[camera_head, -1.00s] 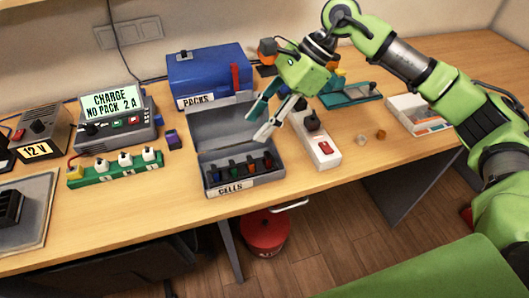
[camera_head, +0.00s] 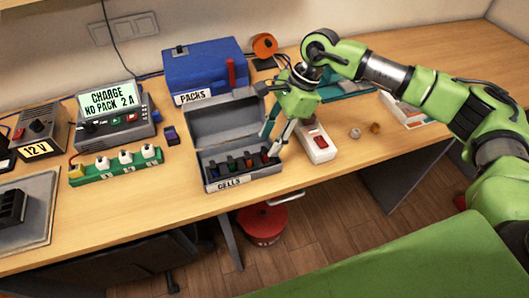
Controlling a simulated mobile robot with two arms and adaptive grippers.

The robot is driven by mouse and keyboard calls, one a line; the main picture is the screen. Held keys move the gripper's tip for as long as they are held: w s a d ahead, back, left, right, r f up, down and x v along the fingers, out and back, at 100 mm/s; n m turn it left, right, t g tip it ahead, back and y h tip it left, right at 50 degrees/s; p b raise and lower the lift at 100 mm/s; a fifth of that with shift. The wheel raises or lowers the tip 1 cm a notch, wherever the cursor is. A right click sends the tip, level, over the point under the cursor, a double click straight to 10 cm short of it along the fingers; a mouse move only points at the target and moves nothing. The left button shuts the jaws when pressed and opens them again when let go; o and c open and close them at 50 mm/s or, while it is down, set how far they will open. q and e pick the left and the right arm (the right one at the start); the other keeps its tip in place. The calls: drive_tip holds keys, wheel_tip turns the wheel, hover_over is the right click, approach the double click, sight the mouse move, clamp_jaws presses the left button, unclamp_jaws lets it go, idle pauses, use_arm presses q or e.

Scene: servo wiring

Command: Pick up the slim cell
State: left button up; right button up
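The open grey box labelled CELLS (camera_head: 208,187) stands on the table with its lid raised at the back. I cannot tell which is the slim cell. My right gripper (camera_head: 269,146) points down over the right end of the box, close to the rightmost cell. Its two fingers are apart, with no held object visible between them. My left gripper is not in view.
A blue PACKS case (camera_head: 205,75) stands behind the box. A white switch block (camera_head: 318,143) is just right of the gripper. A green power strip (camera_head: 90,177) and a charger (camera_head: 115,128) lie left. The front right table is clear.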

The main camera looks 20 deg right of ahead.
sight(265, 149)
drive_tip(key=shift+p+x, duration=0.45)
drive_tip(key=shift+x, duration=0.8)
drive_tip(key=shift+a+f, duration=0.25)
drive_tip(key=shift+f, duration=0.25)
drive_tip(key=c, duration=1)
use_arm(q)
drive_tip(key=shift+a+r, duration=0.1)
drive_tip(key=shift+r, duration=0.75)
use_arm(e)
drive_tip(key=shift+r, duration=0.1)
